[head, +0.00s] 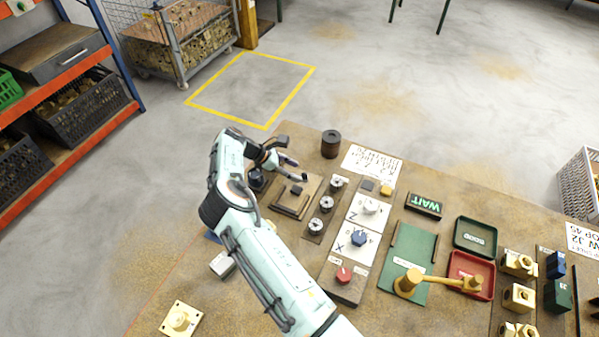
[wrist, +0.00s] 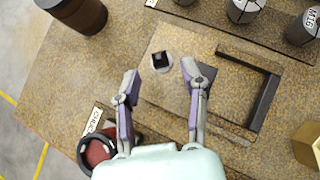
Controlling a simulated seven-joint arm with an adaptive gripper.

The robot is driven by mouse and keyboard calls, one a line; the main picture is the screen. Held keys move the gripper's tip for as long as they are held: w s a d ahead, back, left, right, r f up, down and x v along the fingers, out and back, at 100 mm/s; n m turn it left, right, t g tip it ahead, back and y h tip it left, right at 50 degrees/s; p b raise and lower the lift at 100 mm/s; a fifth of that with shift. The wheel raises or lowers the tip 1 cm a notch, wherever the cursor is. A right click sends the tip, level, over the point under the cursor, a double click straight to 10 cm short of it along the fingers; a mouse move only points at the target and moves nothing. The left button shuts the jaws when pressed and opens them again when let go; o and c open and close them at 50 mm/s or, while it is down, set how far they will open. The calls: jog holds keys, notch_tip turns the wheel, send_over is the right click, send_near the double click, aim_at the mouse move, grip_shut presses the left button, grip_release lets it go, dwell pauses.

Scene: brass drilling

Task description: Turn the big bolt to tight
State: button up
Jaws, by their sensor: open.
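A small dark square-headed piece in a pale round collar (wrist: 160,61) sits on a brown plate (wrist: 215,95); it may be the big bolt, but no label on it is readable. In the head view the plate (head: 290,207) lies just below my gripper (head: 297,168). In the wrist view my gripper (wrist: 160,70) is open and empty, one finger left and one right of the dark piece. The piece shows just beyond the fingertips, and I see no contact. I cannot tell the height of the fingertips above it.
A dark cylinder (head: 331,144) stands behind the plate. Round grey pieces (head: 326,204) stand in a row to its right. A black angled bar (wrist: 266,100) borders the plate. A red-topped round part (wrist: 98,150) is at the left finger's base. Trays and a brass handle (head: 440,284) are farther right.

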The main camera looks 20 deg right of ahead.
jog(key=v, duration=0.9)
jog(key=shift+a+r, duration=0.15)
jog(key=shift+a, duration=0.05)
